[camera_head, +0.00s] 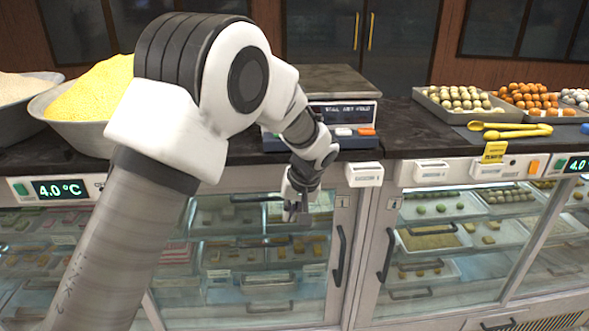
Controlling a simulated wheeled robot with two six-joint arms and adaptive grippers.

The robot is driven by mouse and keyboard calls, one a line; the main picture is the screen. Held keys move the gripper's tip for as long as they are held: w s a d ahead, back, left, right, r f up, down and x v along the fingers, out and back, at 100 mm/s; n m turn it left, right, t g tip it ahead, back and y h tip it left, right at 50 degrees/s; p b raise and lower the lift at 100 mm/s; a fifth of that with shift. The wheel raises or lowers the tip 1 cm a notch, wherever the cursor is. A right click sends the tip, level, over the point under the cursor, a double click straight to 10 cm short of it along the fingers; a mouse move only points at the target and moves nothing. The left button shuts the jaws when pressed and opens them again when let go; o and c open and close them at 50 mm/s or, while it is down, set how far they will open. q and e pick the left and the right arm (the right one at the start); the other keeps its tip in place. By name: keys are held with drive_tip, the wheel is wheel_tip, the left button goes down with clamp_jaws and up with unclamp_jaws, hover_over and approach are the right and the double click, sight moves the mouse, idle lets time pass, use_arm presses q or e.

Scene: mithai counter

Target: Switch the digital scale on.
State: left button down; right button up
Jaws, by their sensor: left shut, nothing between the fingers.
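The digital scale (335,82) stands on the dark counter with a flat metal platform on top. Its dark front display (348,111) shows small pale lettering that I cannot read surely. A white button (344,132) and an orange button (367,132) sit below the display. My left arm covers the scale's left part. My left gripper (296,212) is shut and empty, pointing down in front of the glass case, below the counter edge and left of the buttons. It is apart from the scale in the picture. My right gripper is out of view.
A bowl of yellow sweets (88,92) stands at the left. A tray of pale balls (459,100) and yellow tongs (515,130) lie to the right. Glass display cases (250,215) with handles fill the front. The counter (405,135) right of the scale is clear.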

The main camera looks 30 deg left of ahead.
use_arm(q)
wheel_tip(320, 180, up, 29)
drive_tip(key=w+d+t+y, duration=0.1)
drive_tip(key=w+t, duration=0.1)
drive_tip(key=t, duration=0.4)
drive_tip(key=shift+n, duration=0.3)
drive_tip(key=p+x, duration=0.2)
drive_tip(key=x, duration=0.8)
drive_tip(key=shift+s+f, duration=0.1)
drive_tip(key=shift+s, duration=0.15)
drive_tip(key=f, duration=0.3)
drive_tip(key=shift+s+d+f+p, duration=0.1)
drive_tip(key=shift+s+f+p, duration=0.1)
drive_tip(key=shift+f+p, duration=0.1)
